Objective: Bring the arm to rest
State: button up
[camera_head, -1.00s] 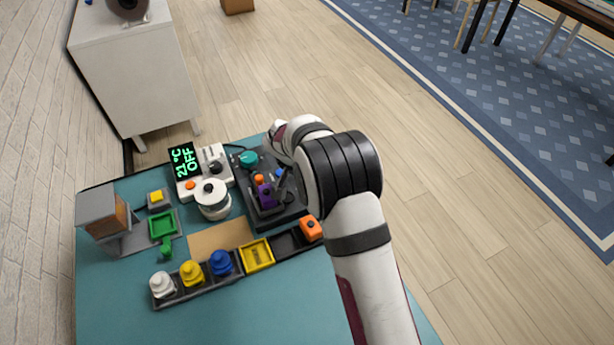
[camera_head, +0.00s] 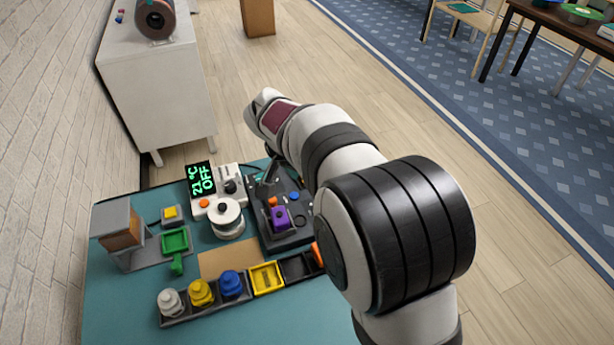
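My arm rises from the bottom right of the head view and bends toward the far edge of the teal table (camera_head: 120,290). My gripper (camera_head: 268,172) shows only in part, as dark shapes beneath the wrist near the back of the black station. Its fingertips are too small and hidden to tell whether they are open or shut. The black station (camera_head: 285,238) holds a purple block (camera_head: 281,217) and an orange knob. No object is visibly held.
A display unit (camera_head: 201,179) reads 21 °C OFF. A dark rack (camera_head: 215,308) with white, yellow and blue pieces runs in front. An orange piece is partly hidden by my arm.

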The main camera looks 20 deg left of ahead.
dwell(0.3)
jog(key=s+d+r+m+g, duration=0.1)
jog(key=s+d+r, duration=0.1)
jog(key=s+d, duration=0.35)
jog(key=s+d+r+g, duration=0.1)
jog(key=s+d+r, duration=0.1)
jog(key=d, duration=0.7)
jog(key=s+d+r+m+g, duration=0.1)
jog(key=s+d+r, duration=0.15)
jog(key=d, duration=0.45)
jog(key=s+d+f+y, duration=0.1)
jog(key=s+d, duration=0.1)
jog(key=s, duration=0.6)
jog(key=s+d+f+m+g+y, duration=0.1)
jog(key=s+d+f, duration=0.1)
jog(key=s, duration=0.7)
jog(key=shift+d+f+m+g+y, duration=0.2)
jog(key=shift+d+m+g+y, duration=0.1)
jog(key=shift+d, duration=0.1)
